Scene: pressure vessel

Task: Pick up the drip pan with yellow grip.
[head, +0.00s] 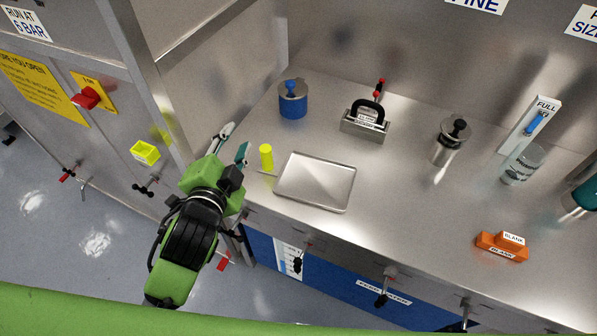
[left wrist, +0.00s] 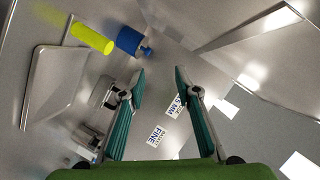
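The drip pan (head: 316,182) is a shallow metal tray lying on the steel counter near its front edge. Its yellow grip (head: 266,157) stands up at the pan's left side. In the left wrist view the pan (left wrist: 52,85) and the yellow grip (left wrist: 92,38) are at the upper left, outside the fingers. My left gripper (head: 236,143) is left of the yellow grip, apart from it. Its teal-padded fingers (left wrist: 158,88) are open with nothing between them.
A blue canister (head: 293,99) stands behind the grip. A block with a black handle (head: 366,121), a metal cylinder (head: 448,142) and an orange block (head: 501,247) stand farther right. A steel side wall (head: 205,75) rises at left. The counter right of the pan has free room.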

